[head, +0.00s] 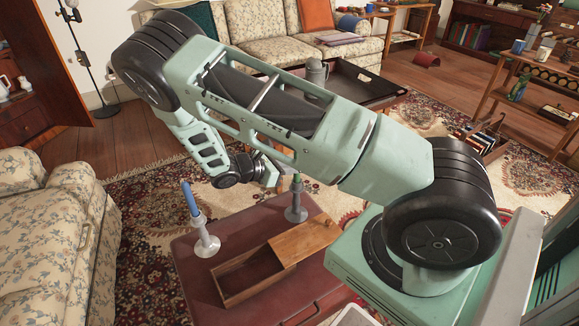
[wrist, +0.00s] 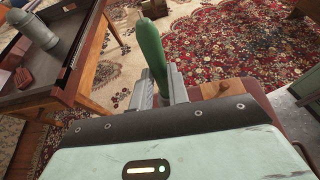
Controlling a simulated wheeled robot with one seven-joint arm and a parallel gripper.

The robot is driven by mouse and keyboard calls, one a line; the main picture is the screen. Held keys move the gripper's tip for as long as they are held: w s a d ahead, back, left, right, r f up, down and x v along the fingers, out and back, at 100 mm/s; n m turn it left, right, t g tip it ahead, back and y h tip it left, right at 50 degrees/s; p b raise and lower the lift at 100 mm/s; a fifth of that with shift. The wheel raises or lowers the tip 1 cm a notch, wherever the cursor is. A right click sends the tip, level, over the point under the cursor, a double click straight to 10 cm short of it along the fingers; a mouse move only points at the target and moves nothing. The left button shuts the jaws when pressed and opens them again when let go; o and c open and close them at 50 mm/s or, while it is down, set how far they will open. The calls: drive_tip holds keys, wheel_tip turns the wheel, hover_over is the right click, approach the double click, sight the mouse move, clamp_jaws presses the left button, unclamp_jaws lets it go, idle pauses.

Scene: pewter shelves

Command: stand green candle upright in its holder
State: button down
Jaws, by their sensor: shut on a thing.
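The green candle (wrist: 150,45) stands out from between the fingers of my gripper (wrist: 160,92) in the wrist view, reaching toward the top edge. My gripper is shut on it. In the head view a short piece of the green candle (head: 297,178) shows right at the top of a grey candle holder (head: 296,207), beside my arm. That holder stands upright on the dark red table (head: 190,265). My arm hides most of the candle and the fingertips there. I cannot tell whether the candle is seated in the holder.
A blue candle (head: 191,199) stands, slightly tilted, in a second holder (head: 206,242) on the left. A wooden box (head: 250,283) with its lid (head: 306,238) partly open lies in front of both holders. A sofa (head: 45,225) stands left of the table.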

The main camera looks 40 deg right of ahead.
drive_tip(key=c, duration=1.3)
unclamp_jaws()
drive_tip(key=p+v, duration=0.1)
drive_tip(key=v, duration=1.6)
drive_tip(key=shift+w+a+r, duration=0.1)
drive_tip(key=shift+w+a, duration=0.05)
drive_tip(key=shift+a, duration=0.05)
